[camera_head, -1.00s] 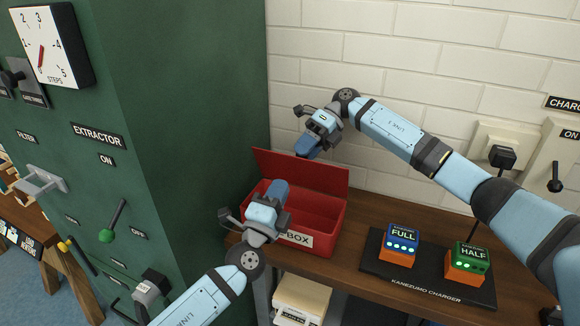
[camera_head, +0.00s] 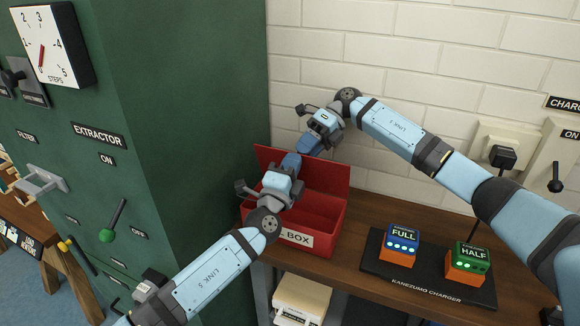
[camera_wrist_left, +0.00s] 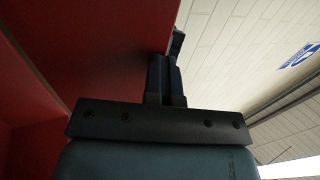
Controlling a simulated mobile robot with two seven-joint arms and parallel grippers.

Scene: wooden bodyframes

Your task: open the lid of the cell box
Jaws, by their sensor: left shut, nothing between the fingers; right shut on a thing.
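The red cell box (camera_head: 318,242) stands on the wooden bench, with its label partly covered by my left arm. Its red lid (camera_head: 330,178) is raised and leans back towards the wall, so the inside shows. My right gripper (camera_head: 306,148) is shut on the lid at its upper edge; the fingertips are hard to see. My left gripper (camera_head: 292,162) is shut and empty, over the box in front of the lid, close to the right gripper. In the left wrist view the closed fingers (camera_wrist_left: 163,80) point along the red lid (camera_wrist_left: 105,45), near its edge.
A black charger tray (camera_head: 425,283) to the right holds a blue-topped FULL cell (camera_head: 401,242) and a green-topped HALF cell (camera_head: 468,262). The green extractor cabinet (camera_head: 190,130) stands close on the left. A white brick wall (camera_head: 430,60) is behind.

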